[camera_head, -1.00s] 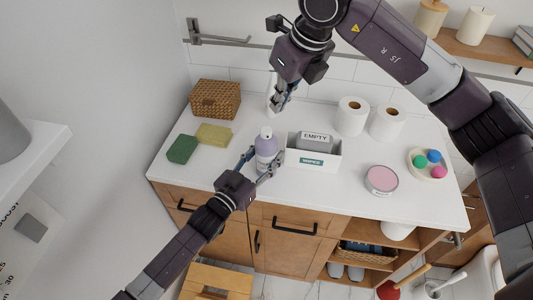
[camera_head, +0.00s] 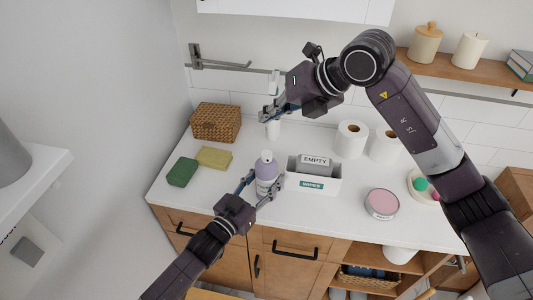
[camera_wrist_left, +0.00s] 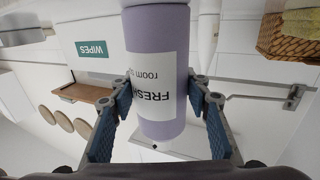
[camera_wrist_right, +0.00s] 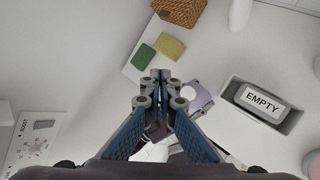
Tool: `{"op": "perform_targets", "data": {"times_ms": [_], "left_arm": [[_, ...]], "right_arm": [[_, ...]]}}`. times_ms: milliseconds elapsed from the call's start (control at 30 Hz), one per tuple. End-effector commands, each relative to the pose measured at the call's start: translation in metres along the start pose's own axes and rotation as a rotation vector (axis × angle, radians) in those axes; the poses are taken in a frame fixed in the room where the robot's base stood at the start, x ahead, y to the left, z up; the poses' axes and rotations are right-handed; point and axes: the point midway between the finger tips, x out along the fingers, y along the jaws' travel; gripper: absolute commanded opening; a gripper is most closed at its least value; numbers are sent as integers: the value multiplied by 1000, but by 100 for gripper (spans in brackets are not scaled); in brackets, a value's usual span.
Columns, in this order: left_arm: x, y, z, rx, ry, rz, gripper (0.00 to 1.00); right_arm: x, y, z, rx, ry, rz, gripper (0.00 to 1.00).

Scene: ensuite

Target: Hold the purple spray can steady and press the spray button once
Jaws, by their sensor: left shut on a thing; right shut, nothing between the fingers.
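The purple spray can (camera_head: 266,172) stands upright on the white counter, its light cap at the top. My left gripper (camera_head: 262,190) is shut on the can, with one finger on each side of its body. In the left wrist view the can (camera_wrist_left: 172,60) shows its white label between the two blue finger pads. My right gripper (camera_head: 269,111) is shut and empty, above and behind the can in the head view.
A white wipes box (camera_head: 326,182) with a grey EMPTY block stands right of the can. Green (camera_head: 182,172) and yellow (camera_head: 213,157) sponges and a wicker basket (camera_head: 215,122) are left. Paper rolls (camera_head: 350,140) and a pink-topped tin (camera_head: 382,203) are further right.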

Motion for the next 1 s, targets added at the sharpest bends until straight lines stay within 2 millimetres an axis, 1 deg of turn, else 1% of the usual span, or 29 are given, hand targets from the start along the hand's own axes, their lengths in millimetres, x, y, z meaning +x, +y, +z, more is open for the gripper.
{"op": "perform_targets", "data": {"times_ms": [167, 433, 533, 667, 1000], "left_arm": [[0, 0, -1, 0, 1, 1, 13], [0, 0, -1, 0, 1, 0, 13], [0, 0, 0, 0, 1, 0, 13], [0, 0, -1, 0, 1, 0, 13], [0, 0, -1, 0, 1, 0, 13]], "right_arm": [[-2, -1, 4, 43, -27, 19, 0], [-1, -2, 3, 40, -24, 17, 0], [3, -4, 0, 41, -23, 17, 0], [12, -10, -7, 40, -20, 17, 0], [46, -33, -31, 41, -20, 16, 0]]}}
